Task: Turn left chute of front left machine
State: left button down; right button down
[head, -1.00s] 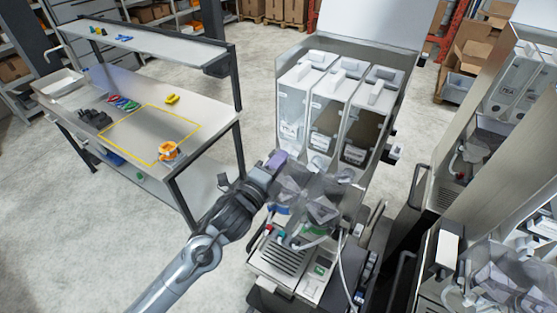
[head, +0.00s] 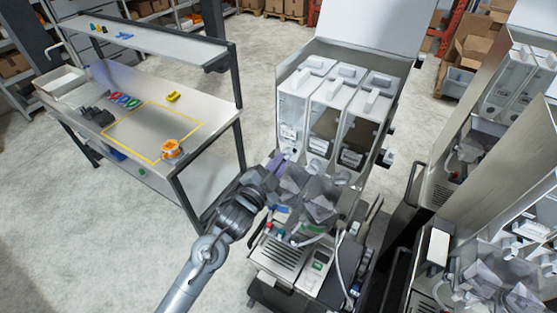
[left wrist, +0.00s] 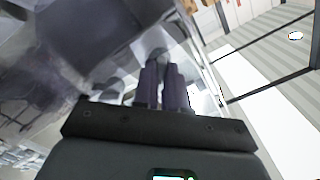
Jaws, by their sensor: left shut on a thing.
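The front left machine (head: 290,255) stands in the middle of the head view with its lid up and three clear canisters side by side. My left gripper (head: 276,165) is at the lower front of its left canister (head: 291,118). In the left wrist view, the purple fingers (left wrist: 164,80) are close together, with a pale grey piece at their tips, apparently the left chute (left wrist: 157,56). The fingers and arm mostly hide this chute in the head view, so its turn angle cannot be told. Clear grey funnels (head: 318,200) sit below the canisters. My right gripper is out of view.
A steel workbench (head: 90,80) with a yellow-outlined area and an orange item (head: 171,149) stands at the left. More machines (head: 500,130) stand close at the right. Bare floor lies between the workbench and the front left machine.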

pick_arm(q)
jog(key=shift+n+p, duration=1.95)
jog(key=shift+n, duration=2.35)
jog(key=c, duration=1.2)
grip_release()
jog(key=shift+o, duration=0.2)
jog(key=shift+s, duration=0.1)
